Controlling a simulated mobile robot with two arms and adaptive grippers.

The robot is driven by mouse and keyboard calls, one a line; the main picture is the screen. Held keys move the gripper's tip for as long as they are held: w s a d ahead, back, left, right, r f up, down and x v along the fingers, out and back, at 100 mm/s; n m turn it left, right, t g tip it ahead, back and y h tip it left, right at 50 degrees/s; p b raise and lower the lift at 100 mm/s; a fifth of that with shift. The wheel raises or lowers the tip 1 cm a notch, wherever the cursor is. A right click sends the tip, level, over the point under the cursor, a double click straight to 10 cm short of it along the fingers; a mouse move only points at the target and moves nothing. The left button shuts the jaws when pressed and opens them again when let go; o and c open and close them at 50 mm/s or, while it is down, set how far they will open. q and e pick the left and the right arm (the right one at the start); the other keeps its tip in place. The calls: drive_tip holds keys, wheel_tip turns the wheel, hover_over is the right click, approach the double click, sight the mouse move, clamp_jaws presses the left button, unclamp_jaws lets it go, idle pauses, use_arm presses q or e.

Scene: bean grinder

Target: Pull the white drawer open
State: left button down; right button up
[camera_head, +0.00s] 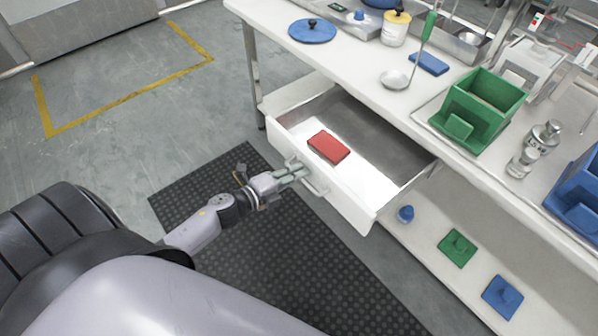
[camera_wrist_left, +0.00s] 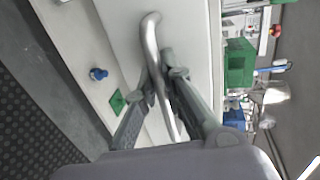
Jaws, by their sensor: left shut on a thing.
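The white drawer (camera_head: 352,203) under the white worktop stands open, pulled out toward me. A red block (camera_head: 329,147) lies inside it. The drawer's metal handle (camera_head: 316,187) is on its front. My left gripper (camera_head: 302,170) is at the left part of the handle. In the left wrist view, the curved silver handle (camera_wrist_left: 151,40) runs between the two fingers of the left gripper (camera_wrist_left: 160,88), which is shut on it. The white drawer front (camera_wrist_left: 125,22) lies behind the handle. My right gripper is not in view.
The worktop (camera_head: 365,75) holds a blue lid (camera_head: 312,31), a ladle (camera_head: 395,79), a green bin (camera_head: 478,110) and a metal shaker (camera_head: 543,135). A lower shelf (camera_head: 430,255) carries green and blue lids. A dark mat (camera_head: 290,265) covers the floor before the drawer.

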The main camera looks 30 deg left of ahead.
use_arm(q)
drive_tip(key=c, duration=2)
unclamp_jaws()
drive_tip(key=shift+o, duration=0.2)
drive_tip(key=v, duration=1.2)
